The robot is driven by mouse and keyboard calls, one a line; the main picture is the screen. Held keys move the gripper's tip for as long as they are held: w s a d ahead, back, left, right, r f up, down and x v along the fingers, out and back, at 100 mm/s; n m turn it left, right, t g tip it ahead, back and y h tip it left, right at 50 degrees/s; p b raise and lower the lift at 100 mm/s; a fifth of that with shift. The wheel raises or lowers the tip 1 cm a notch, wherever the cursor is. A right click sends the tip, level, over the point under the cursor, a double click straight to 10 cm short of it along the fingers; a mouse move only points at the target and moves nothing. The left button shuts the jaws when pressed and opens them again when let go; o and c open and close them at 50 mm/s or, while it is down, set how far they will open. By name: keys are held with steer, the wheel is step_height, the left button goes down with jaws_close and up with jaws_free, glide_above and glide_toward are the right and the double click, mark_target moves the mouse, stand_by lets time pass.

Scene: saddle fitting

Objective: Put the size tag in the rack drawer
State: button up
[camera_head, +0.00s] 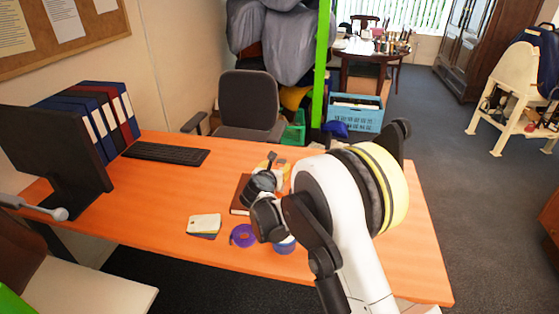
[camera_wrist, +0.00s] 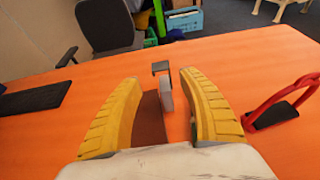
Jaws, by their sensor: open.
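My gripper (camera_wrist: 160,80) is open, its two yellow fingers spread above the desk in the wrist view. A small grey upright piece (camera_wrist: 166,95) with a dark top (camera_wrist: 160,67) shows between the fingers; I cannot tell whether it is the size tag. In the head view my gripper (camera_head: 273,168) is over the desk, partly hidden by my arm. A small stack of pale cards (camera_head: 204,222) lies near the desk's front edge. A cream saddle rack (camera_head: 501,98) with a dark saddle (camera_head: 540,50) stands on the floor at the far right; I cannot make out its drawer clearly.
The orange desk (camera_head: 170,190) also holds a brown book (camera_head: 240,197), a purple tape roll (camera_head: 243,236), a keyboard (camera_head: 166,153), a monitor (camera_head: 52,150) and binders (camera_head: 104,117). A red-handled object (camera_wrist: 282,103) lies right of my gripper. An office chair (camera_head: 248,103) stands behind the desk.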

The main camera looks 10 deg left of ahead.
steer(key=s+d+r+m+g, duration=0.1)
steer(key=s+d+r+m, duration=0.5)
steer(key=d, duration=0.3)
steer(key=s+d+r+m+g+h, duration=0.1)
steer(key=s+d+r+m+g, duration=0.1)
steer(key=s+d+r+m, duration=0.45)
steer(key=s+d+r+m+g, duration=0.1)
steer(key=s+d+r+m, duration=0.4)
steer(key=d, duration=0.5)
steer(key=s+d+f+m+g, duration=0.1)
steer(key=s+d+m, duration=0.1)
steer(key=s+m, duration=0.4)
steer(key=s+d+f+m+y, duration=0.1)
steer(key=s+d+m, duration=0.2)
steer(key=s+m, duration=0.3)
steer(key=s+d+f+m+g, duration=0.1)
steer(key=s+m, duration=0.5)
steer(key=s, duration=0.6)
steer(key=shift+d+f+g, duration=0.3)
steer(key=shift+d+f, duration=0.25)
steer(key=shift+d, duration=0.7)
